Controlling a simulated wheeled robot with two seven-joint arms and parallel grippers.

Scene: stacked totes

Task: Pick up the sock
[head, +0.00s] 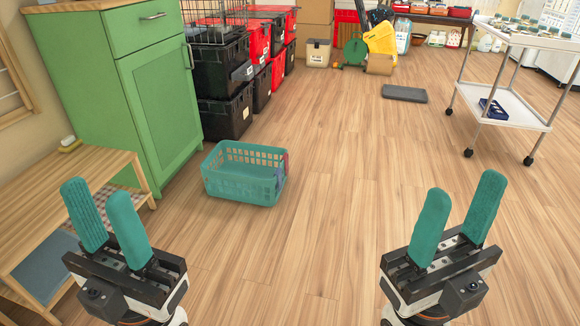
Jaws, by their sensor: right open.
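I cannot make out a sock for certain. A teal laundry basket (240,189) stands on the wooden floor ahead, left of centre. A small red and blue thing (281,170) shows at its right side; I cannot tell what it is. My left gripper (98,193) is at the lower left, open and empty, in front of the wooden bench. My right gripper (464,184) is at the lower right, open and empty, over bare floor. Both are apart from the basket.
A green cabinet (150,105) and a wooden bench (85,170) stand at the left. Black and red totes (224,115) are stacked behind the basket. A white cart (510,108) stands at the right. A dark flat thing (404,94) lies on the floor. The middle floor is clear.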

